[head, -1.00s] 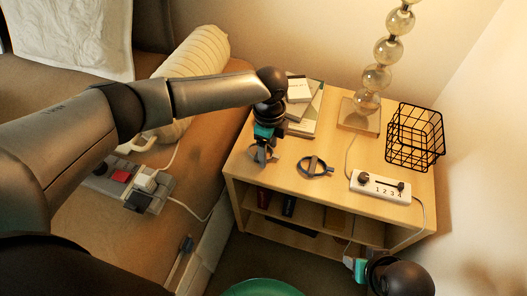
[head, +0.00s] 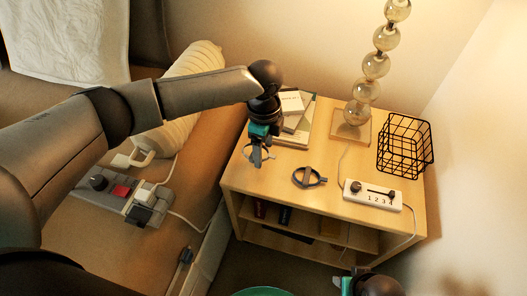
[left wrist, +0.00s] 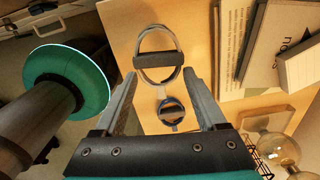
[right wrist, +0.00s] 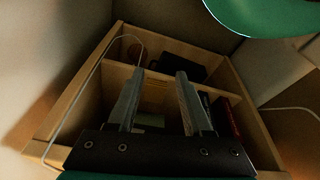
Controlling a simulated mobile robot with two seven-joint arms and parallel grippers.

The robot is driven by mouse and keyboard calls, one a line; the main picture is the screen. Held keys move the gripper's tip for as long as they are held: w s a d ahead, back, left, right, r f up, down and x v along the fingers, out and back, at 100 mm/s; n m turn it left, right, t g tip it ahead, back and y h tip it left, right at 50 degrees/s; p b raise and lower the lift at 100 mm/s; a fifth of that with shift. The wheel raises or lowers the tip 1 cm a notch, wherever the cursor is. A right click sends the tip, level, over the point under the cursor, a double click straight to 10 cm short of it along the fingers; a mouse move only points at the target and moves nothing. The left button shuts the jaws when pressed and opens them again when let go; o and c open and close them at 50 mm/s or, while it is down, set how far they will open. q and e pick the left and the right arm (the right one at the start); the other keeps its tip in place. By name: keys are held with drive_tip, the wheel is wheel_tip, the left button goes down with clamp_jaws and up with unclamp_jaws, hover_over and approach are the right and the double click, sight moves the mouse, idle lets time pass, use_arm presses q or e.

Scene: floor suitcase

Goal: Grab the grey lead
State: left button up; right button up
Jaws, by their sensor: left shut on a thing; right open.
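A coiled grey lead with a dark band (left wrist: 158,60) lies across the fingertips of my left gripper (left wrist: 160,76), which is shut on it. In the head view my left gripper (head: 259,163) is at the left part of the nightstand top (head: 330,150) and partly hides this lead; I cannot tell if it is clear of the surface. A second coil (head: 310,177), dark grey-blue with a dark band, lies on the nightstand to the right; it also shows in the left wrist view (left wrist: 171,113). My right gripper (right wrist: 155,74) is open and empty before the nightstand's open shelves.
Books (head: 293,125) lie behind the left gripper. A glass-ball lamp (head: 357,112), a black wire basket (head: 405,147) and a white numbered power strip (head: 372,195) fill the right side. A grey control box (head: 128,198) lies on the left, and a green round thing (head: 263,292) shows below.

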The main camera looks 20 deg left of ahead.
sight(264, 152)
use_arm(q)
wheel_tip(264, 152, up, 14)
drive_tip(key=p, duration=0.5)
drive_tip(key=shift+r+p, duration=0.25)
drive_tip(key=shift+p, duration=0.1)
use_arm(e)
drive_tip(key=s+d+f, duration=0.4)
drive_tip(key=s+f, duration=0.3)
drive_tip(key=f, duration=0.3)
drive_tip(key=shift+d+g, duration=0.3)
drive_tip(key=shift+d, duration=0.05)
